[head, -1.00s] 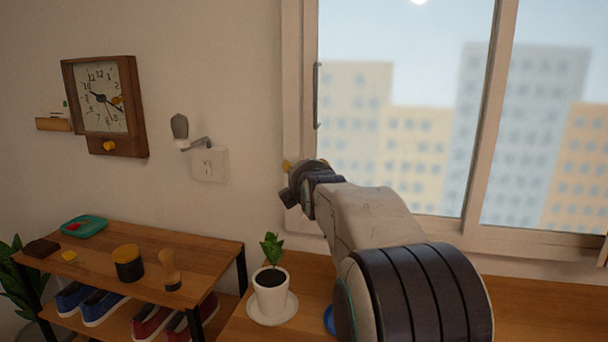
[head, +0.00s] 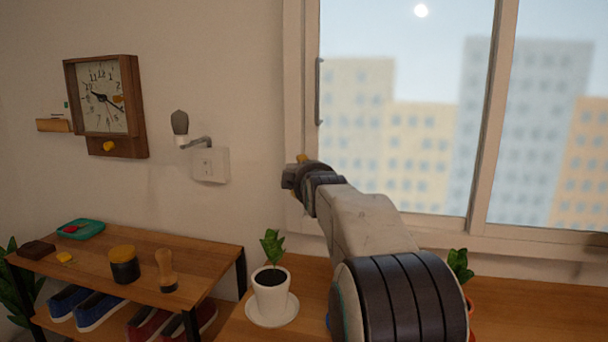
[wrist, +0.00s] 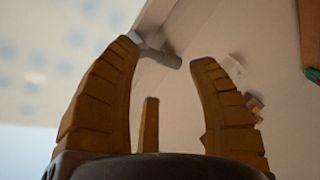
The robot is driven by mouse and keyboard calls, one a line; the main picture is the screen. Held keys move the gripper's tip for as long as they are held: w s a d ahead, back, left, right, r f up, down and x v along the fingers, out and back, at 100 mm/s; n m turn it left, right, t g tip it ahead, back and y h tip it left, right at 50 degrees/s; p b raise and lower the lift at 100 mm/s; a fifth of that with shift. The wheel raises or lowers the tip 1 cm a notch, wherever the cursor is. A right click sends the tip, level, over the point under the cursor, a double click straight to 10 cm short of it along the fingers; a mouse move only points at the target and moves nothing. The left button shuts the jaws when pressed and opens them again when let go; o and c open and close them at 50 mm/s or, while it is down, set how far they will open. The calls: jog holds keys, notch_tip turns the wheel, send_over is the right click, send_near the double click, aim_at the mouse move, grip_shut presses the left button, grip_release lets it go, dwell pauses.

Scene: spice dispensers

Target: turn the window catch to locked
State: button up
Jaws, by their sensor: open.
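My gripper (head: 301,160) is in front of the left side of the window frame (head: 299,60) in the head view. Its ochre fingers are open in the wrist view (wrist: 165,54). A grey lever, which looks like the window catch (wrist: 158,53), lies slanted between the fingertips, near the pale frame. Its upper left end is by the left fingertip; I cannot tell whether they touch. In the head view the catch is hidden behind my gripper. Its locked or unlocked position cannot be told.
A vertical grey handle (head: 319,90) is on the window above my gripper. A wall lamp (head: 180,124) and a clock (head: 103,97) are to the left. A potted plant (head: 271,290) stands below, and another plant (head: 460,264) is right of my arm.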

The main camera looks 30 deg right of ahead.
jog(key=w+d+m, duration=0.1)
jog(key=w+m, duration=0.2)
jog(key=m, duration=1.1)
jog(key=w+d+m, duration=0.2)
jog(key=w+m, duration=0.1)
jog(key=m, duration=1)
jog(key=shift+w+f+m, duration=0.2)
jog(key=shift+f+m, duration=0.15)
jog(key=shift+m, duration=0.05)
jog(key=shift+r, duration=0.1)
grip_shut()
